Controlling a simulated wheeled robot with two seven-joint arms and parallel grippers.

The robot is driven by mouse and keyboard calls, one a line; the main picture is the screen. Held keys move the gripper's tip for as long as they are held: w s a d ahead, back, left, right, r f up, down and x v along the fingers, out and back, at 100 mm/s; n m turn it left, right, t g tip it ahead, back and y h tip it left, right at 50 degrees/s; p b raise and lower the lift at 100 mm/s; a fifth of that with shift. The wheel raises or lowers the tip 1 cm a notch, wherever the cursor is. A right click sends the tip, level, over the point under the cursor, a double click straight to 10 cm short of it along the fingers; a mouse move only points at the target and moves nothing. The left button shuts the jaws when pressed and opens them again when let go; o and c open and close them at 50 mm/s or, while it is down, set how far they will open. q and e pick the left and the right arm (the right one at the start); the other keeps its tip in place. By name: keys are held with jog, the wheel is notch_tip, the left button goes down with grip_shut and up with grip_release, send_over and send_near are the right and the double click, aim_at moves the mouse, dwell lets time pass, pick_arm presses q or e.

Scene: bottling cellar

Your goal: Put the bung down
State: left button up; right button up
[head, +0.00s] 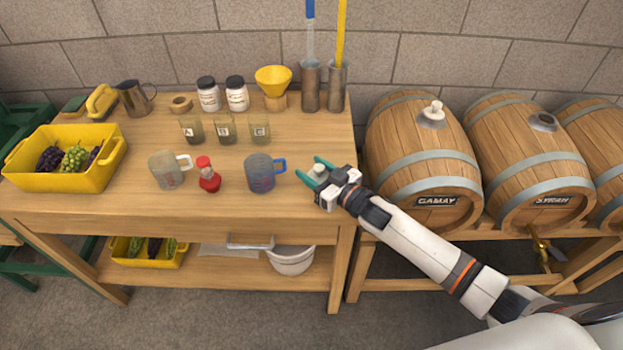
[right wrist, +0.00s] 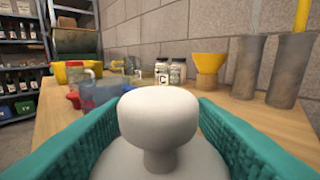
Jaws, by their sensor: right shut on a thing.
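My right gripper (head: 319,172), with teal fingers, is shut on a pale bung (head: 318,171) over the right end of the wooden table (head: 310,225). In the right wrist view the bung (right wrist: 158,125) stands upright between the fingers, its rounded knob up and its wider lower part partly hidden. I cannot tell whether its bottom touches the tabletop. The Gamay barrel (head: 425,150) has a similar pale stopper (head: 434,112) on top. The Syrah barrel (head: 535,165) shows a dark opening in its metal fitting (head: 543,121). My left gripper is not in view.
A blue-handled measuring jug (head: 260,173) stands just left of the gripper, with a red bottle (head: 208,177) beyond. Metal cylinders (head: 311,88) with tall tools and a yellow funnel (head: 273,80) stand behind. Bare tabletop lies behind and in front of the gripper.

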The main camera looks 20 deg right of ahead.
jog(key=shift+f, duration=1.85)
jog(key=o, duration=1)
jog(key=shift+r, duration=0.1)
jog(key=shift+s+d, duration=0.15)
jog(key=shift+s, duration=0.2)
jog(key=b+v, duration=0.1)
jog(key=v, duration=1)
jog(key=shift+s+d, duration=0.1)
jog(key=shift+s, duration=0.05)
